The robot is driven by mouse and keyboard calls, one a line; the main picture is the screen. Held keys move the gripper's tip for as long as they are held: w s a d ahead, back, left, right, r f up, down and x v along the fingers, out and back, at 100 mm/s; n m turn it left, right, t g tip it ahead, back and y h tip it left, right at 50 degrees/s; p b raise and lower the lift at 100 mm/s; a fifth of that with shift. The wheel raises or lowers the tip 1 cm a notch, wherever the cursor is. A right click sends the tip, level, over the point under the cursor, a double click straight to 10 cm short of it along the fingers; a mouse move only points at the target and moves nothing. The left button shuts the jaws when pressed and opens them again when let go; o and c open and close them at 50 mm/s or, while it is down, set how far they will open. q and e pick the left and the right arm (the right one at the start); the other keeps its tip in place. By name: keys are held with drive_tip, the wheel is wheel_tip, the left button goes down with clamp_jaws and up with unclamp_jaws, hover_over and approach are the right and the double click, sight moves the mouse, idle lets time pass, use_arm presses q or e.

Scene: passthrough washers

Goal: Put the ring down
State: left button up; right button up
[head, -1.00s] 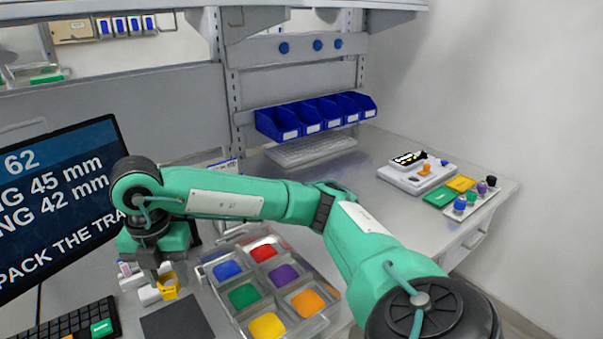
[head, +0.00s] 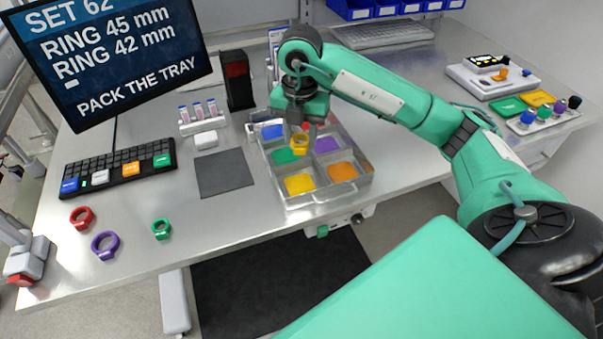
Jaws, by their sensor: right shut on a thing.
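My right gripper (head: 299,132) points down and is shut on a yellow ring (head: 299,144). The ring is over the back half of the clear tray (head: 325,196), near the green pad (head: 283,157). I cannot tell how high it is above the tray. The tray has compartments with coloured pads: blue (head: 271,132), purple (head: 354,146), yellow (head: 299,184) and orange (head: 343,172) also show. The compartment behind my gripper is hidden. A red ring (head: 81,217), a purple ring (head: 105,245) and a green ring (head: 161,229) lie on the table. My left gripper is not in view.
A dark mat (head: 223,173) lies left of the tray, with a keyboard (head: 118,163) beyond it. The monitor (head: 105,55) reads "PACK THE TRAY".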

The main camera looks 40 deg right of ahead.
sight(300, 184)
wheel_tip(300, 184, down, 13)
drive_tip(key=shift+f+p, duration=0.15)
drive_tip(key=shift+p, duration=0.9)
drive_tip(key=o, duration=0.9)
drive_tip(key=shift+f, duration=0.1)
drive_tip(key=shift+o, duration=0.2)
drive_tip(key=shift+r, duration=0.3)
wheel_tip(300, 184, up, 12)
drive_tip(key=b, duration=0.2)
drive_tip(key=shift+f+b, duration=0.15)
drive_tip(key=shift+b, duration=0.25)
